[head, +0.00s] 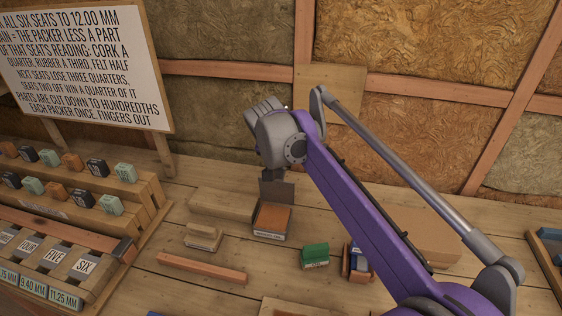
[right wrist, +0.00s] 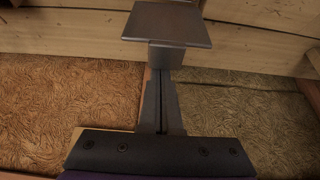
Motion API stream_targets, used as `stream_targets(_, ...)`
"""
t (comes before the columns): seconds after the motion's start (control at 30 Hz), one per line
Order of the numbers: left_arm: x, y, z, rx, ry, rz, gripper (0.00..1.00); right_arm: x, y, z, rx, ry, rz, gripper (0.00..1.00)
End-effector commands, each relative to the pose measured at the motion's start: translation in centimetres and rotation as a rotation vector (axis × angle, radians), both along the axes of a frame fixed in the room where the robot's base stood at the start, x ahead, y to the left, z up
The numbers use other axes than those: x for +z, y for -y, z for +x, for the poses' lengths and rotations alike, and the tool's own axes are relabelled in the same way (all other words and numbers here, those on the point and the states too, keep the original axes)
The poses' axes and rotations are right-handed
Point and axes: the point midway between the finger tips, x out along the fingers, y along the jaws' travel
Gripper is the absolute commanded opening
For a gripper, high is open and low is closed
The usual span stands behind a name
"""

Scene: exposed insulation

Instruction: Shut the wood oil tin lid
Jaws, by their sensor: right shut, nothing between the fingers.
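The likely wood oil tin (head: 272,221) is a small brown-orange box with a pale label along its front, on the bench. A dark flat lid (head: 277,193) stands up at its back edge, so the tin is open. My right gripper (head: 271,175) is shut and empty, just above and behind the raised lid. In the right wrist view, my closed fingers (right wrist: 166,62) end at a dark grey plate (right wrist: 166,22), likely the lid; I cannot tell whether they touch. My left gripper is in neither view.
A wooden block with a pale top (head: 203,237) and a reddish wood strip (head: 202,268) lie left of the tin. A green box (head: 314,256) and a blue-and-brown box (head: 358,262) stand to the right. Stepped racks (head: 75,200) fill the left; the insulated wall (head: 230,110) is behind.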

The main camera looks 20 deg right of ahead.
Motion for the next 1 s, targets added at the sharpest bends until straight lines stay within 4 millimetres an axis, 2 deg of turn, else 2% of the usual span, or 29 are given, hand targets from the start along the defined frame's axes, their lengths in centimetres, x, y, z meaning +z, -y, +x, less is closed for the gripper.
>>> stream_targets(0.47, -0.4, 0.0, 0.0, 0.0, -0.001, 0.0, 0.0, -0.7, -3.8, -4.7, 0.007, 0.342, -0.254, 0.0)
stream_targets(0.9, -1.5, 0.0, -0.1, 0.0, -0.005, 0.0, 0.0, -3.7, -6.6, -8.6, 0.004, 0.676, -0.506, 0.0)
stream_targets(1.0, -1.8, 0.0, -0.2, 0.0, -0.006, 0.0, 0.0, -4.4, -7.1, -9.3, 0.002, 0.708, -0.53, 0.0)
